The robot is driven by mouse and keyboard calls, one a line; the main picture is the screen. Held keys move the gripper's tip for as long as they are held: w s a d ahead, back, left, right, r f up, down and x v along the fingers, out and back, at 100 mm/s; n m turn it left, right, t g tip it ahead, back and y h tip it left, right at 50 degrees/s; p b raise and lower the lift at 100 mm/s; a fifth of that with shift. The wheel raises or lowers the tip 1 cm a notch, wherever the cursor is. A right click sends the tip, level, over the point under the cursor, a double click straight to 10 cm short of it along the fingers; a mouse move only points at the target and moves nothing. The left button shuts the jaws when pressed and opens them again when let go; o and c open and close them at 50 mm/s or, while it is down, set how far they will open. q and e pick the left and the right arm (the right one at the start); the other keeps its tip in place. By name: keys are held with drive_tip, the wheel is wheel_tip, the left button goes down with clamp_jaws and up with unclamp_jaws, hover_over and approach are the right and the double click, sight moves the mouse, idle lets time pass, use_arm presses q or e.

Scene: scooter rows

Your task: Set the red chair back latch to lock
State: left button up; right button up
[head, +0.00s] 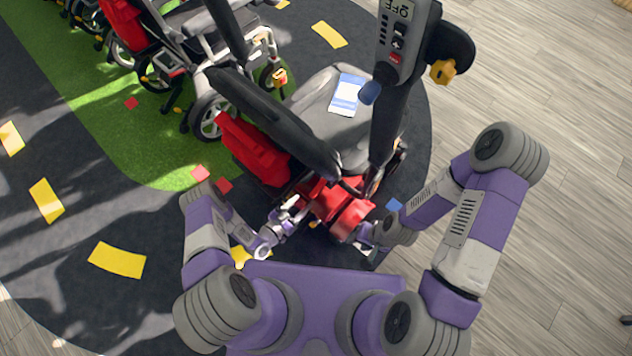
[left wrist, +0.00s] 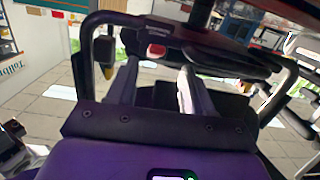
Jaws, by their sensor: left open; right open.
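My right gripper (head: 362,236) is low at the chair's right side, partly hidden and open.
A grey seat (head: 320,100) carries a blue and white card (head: 347,94). A control panel (head: 397,40) reading OFF rises at the upper right. Another red scooter (head: 140,30) stands at the upper left. Yellow markings (head: 117,260) lie on the dark floor.

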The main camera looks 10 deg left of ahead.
sight(314, 192)
use_arm(q)
drive_tip(key=shift+d+f+h, duration=0.15)
drive_tip(key=shift+f+h, duration=0.1)
drive_tip(key=shift+h, duration=0.15)
drive_tip(key=shift+m+t, duration=0.3)
drive_tip(key=shift+t, duration=0.1)
drive_tip(key=shift+r+b+x, duration=0.2)
drive_tip(key=shift+b+x, duration=0.8)
drive_tip(key=shift+x, duration=2.8)
use_arm(e)
drive_tip(key=shift+w+f, duration=0.25)
drive_tip(key=shift+f, duration=0.3)
drive_tip(key=shift+w+f, duration=0.25)
drive_tip(key=shift+f, duration=0.25)
use_arm(q)
drive_tip(key=shift+s+d, duration=0.1)
clamp_jaws()
